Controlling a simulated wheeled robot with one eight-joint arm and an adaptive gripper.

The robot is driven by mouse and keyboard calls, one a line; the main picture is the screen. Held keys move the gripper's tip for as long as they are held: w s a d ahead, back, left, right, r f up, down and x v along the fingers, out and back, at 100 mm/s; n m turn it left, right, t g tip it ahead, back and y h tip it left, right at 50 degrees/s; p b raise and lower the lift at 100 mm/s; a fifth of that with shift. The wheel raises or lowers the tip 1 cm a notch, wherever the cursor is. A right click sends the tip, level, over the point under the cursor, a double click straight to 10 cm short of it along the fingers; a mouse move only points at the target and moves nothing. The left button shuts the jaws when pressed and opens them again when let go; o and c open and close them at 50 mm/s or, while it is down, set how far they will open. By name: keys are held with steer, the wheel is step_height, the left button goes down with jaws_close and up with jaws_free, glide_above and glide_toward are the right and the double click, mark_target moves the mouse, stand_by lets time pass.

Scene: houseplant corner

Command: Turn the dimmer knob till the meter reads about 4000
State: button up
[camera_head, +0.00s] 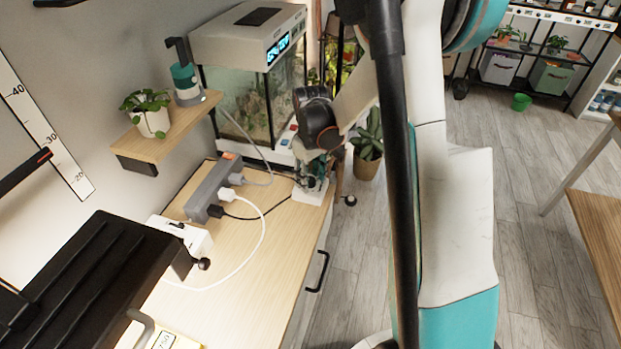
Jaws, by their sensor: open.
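My gripper (314,180) is small in the view, at the far right end of the wooden cabinet top. It is open and points down over a white box (308,196) near the cabinet's front edge. The fingers and arm cover most of that box's top, so I cannot tell whether a knob is there or whether the fingers touch it. A yellow device with a small display (166,341), perhaps the meter, is cut off at the bottom edge. Its digits are too small to read surely. Another white box with a black round part (204,264) stands at the left.
A grey power strip (212,189) with plugs and loose cables lies mid-cabinet. A fish tank (246,104) stands behind. A wall shelf (168,134) holds a potted plant and a teal bottle. A floor plant (368,146) stands beyond my gripper.

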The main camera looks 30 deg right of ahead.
jaws_close()
steer(key=shift+m, duration=0.9)
jaws_free()
